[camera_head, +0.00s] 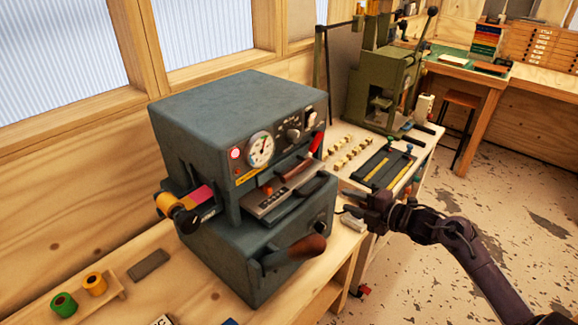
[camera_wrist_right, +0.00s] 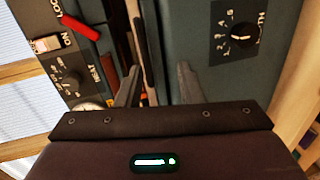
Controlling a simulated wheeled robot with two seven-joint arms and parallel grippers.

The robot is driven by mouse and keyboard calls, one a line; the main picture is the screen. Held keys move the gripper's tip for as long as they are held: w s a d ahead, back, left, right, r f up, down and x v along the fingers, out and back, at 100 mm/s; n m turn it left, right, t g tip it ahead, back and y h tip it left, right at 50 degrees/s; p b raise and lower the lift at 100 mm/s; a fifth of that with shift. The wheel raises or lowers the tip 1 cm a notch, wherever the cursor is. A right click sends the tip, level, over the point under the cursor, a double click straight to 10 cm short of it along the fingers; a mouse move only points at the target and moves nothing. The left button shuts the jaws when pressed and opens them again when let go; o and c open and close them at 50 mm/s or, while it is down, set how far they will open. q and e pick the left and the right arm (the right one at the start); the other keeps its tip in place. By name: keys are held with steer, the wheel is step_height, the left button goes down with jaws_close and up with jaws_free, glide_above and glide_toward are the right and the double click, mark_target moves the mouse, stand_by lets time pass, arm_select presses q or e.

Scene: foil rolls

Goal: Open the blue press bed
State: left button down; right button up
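The blue-grey press (camera_head: 235,150) stands on the wooden bench in the head view. Its bed (camera_head: 270,203) is a flat metal plate in the slot between upper and lower body, with a dark handle bar along its front. My right gripper (camera_head: 347,210) is just right of the press front, pointing at it, apparently not touching. In the right wrist view the two fingers (camera_wrist_right: 160,85) are apart. The dark slot and bar (camera_wrist_right: 145,45) show beyond and between them. I cannot tell whether the bar lies between the fingertips. My left gripper is not in view.
A brown-handled lever (camera_head: 305,248) sticks out from the press's lower front. A red lever (camera_head: 317,142) and a dial gauge (camera_head: 260,148) are on its upper face. Foil rolls (camera_head: 185,203) hang on its left side. A green press (camera_head: 383,85) and a black tray (camera_head: 385,168) stand to the right.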

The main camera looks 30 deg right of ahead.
steer(key=w+a+p, duration=0.2)
steer(key=w+a, duration=0.2)
steer(key=w, duration=0.3)
steer(key=shift+w+r+n+p, duration=0.25)
steer(key=shift+r+n+p, duration=0.05)
steer(key=shift+n, duration=0.1)
jaws_close()
